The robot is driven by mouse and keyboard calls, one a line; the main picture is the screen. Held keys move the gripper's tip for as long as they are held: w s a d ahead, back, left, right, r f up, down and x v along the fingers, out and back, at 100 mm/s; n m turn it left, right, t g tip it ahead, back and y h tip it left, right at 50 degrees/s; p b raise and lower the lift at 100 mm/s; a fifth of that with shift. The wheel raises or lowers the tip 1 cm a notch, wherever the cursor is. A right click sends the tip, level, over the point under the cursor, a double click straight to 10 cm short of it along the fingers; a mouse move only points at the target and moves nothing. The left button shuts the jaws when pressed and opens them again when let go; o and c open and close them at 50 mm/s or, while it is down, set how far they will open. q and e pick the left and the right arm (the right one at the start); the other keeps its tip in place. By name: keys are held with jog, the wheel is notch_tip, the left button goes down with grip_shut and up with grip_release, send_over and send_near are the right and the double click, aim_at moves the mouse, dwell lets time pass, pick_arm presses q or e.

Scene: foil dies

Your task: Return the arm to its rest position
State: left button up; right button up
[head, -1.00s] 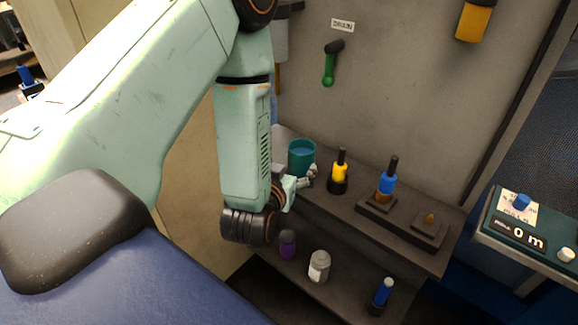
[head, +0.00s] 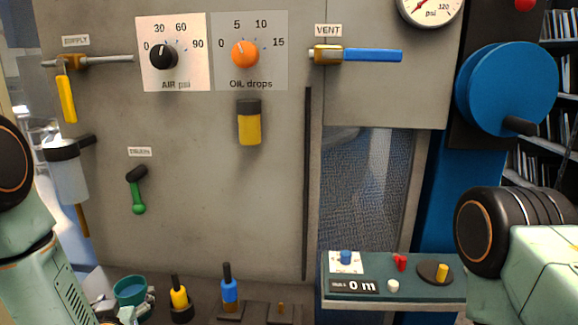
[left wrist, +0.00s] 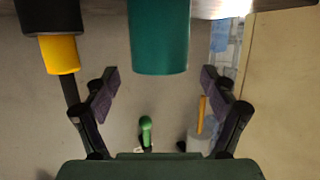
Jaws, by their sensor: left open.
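My left arm comes in at the lower left of the head view. Its gripper (head: 138,308) is low in the picture, just in front of the teal cup (head: 130,291) on the shelf. In the left wrist view the two fingers of my left gripper (left wrist: 159,78) stand wide apart with nothing held between them. The teal cup (left wrist: 160,38) shows beyond the fingertips, and I cannot tell the exact gap. A pale green link and dark joint of my right arm (head: 545,262) show at the right; its gripper is out of view.
The grey panel behind holds a green-handled drain lever (head: 137,192), dials and a blue vent lever (head: 372,55). A control box (head: 390,285) juts out at the right.

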aim_at(131, 290)
pick_arm(q)
jog(key=x, duration=0.4)
jog(key=shift+w+a, duration=0.1)
jog(key=shift+w, duration=0.15)
jog(key=shift+w+f+b, duration=0.15)
jog(key=shift+f+b, duration=0.2)
jog(key=shift+b, duration=0.05)
jog(key=shift+r, duration=0.25)
jog(key=shift+f, duration=0.1)
